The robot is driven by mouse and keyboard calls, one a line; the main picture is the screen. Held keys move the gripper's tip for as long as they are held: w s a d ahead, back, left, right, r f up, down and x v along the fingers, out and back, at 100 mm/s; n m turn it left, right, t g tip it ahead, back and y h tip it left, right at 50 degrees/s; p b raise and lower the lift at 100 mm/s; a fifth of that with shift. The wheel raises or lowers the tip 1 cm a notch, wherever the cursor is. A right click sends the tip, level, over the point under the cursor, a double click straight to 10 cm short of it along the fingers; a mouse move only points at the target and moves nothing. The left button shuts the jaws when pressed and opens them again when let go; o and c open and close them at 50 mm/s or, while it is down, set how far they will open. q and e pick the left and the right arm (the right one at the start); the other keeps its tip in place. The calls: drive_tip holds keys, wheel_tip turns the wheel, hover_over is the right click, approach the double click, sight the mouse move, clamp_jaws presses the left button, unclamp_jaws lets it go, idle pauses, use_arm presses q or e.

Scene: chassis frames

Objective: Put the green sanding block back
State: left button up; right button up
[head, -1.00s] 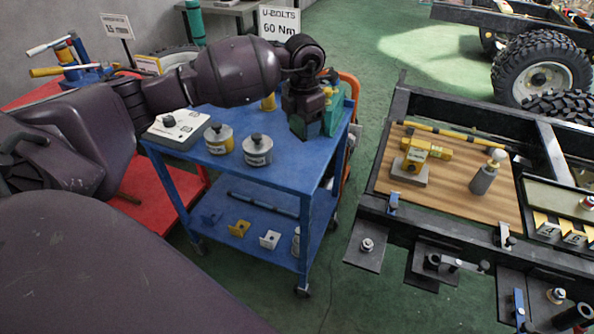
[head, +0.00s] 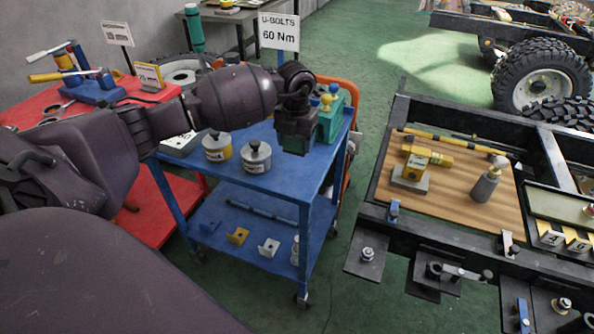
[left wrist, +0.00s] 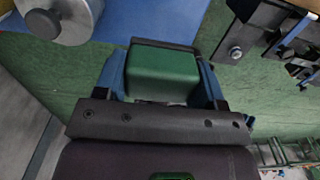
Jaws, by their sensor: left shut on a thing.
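The green sanding block (left wrist: 165,72) shows in the left wrist view, held between the two blue-sided fingers of my left gripper (left wrist: 161,62). In the head view my left gripper (head: 294,146) points down over the far right part of the blue cart's top (head: 285,178); the block itself cannot be made out there. A green holder (head: 333,120) with yellow and blue knobs on it stands just right of and behind the gripper, partly hidden by it. My right gripper is not in view.
Two lidded tins, one yellow-banded (head: 217,148) and one grey (head: 256,158), stand on the cart left of the gripper. A white sign (head: 279,32) stands behind. A dark chassis frame with a wooden board (head: 450,203) lies to the right. The cart's front right top is clear.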

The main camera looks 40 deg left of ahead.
sight(296, 153)
use_arm(q)
wheel_tip(296, 153, down, 4)
drive_tip(key=shift+f, duration=0.1)
wheel_tip(296, 153, down, 5)
drive_tip(key=shift+f+b, duration=0.2)
drive_tip(key=shift+b, duration=0.5)
drive_tip(key=shift+f, duration=0.45)
drive_tip(key=o, duration=0.9)
